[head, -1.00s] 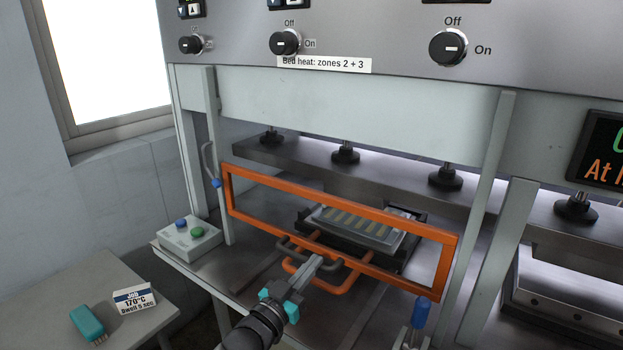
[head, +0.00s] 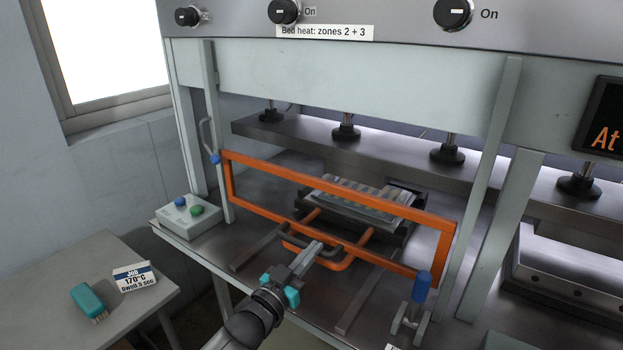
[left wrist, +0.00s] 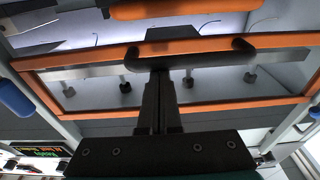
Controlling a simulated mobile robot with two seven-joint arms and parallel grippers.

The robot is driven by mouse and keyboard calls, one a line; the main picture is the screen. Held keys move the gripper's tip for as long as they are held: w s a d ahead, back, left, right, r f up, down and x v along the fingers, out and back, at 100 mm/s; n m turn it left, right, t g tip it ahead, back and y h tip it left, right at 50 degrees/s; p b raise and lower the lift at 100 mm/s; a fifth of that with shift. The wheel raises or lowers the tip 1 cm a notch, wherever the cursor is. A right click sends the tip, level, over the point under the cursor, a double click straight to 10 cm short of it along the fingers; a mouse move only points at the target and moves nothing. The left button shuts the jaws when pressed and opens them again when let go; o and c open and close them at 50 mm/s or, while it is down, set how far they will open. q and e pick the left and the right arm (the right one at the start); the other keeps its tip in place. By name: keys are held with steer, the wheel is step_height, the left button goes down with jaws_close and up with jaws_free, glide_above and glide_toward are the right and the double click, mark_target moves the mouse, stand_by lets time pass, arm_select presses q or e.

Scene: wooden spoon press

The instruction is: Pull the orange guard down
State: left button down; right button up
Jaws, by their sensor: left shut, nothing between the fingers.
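The orange guard (head: 332,187) is an open rectangular frame hanging in front of the press, tilted in the picture. Its dark grey handle (head: 268,239) is at its lower bar. My left gripper (head: 314,247) is shut and empty, its fingertips at the handle. In the left wrist view, the shut fingers (left wrist: 160,76) point up at the dark handle (left wrist: 190,48), and the orange frame (left wrist: 80,114) spans behind them. Whether the fingertips touch the handle is hard to tell. My right gripper is not in view.
A metal tray (head: 363,200) with light pieces lies behind the guard on the press bed. A blue-tipped post (head: 422,287) stands at the guard's lower right. A control box (head: 187,214) is at left. A side table (head: 60,271) holds a teal brush (head: 90,301) and a job card (head: 134,276).

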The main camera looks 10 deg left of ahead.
arm_select(q)
steer(key=s+a+r+p, duration=0.2)
steer(key=s+a+p, duration=0.1)
steer(key=s, duration=0.5)
steer(key=shift+s+r+p, duration=0.25)
steer(key=shift+s+p, duration=0.05)
steer(key=shift+p, duration=0.05)
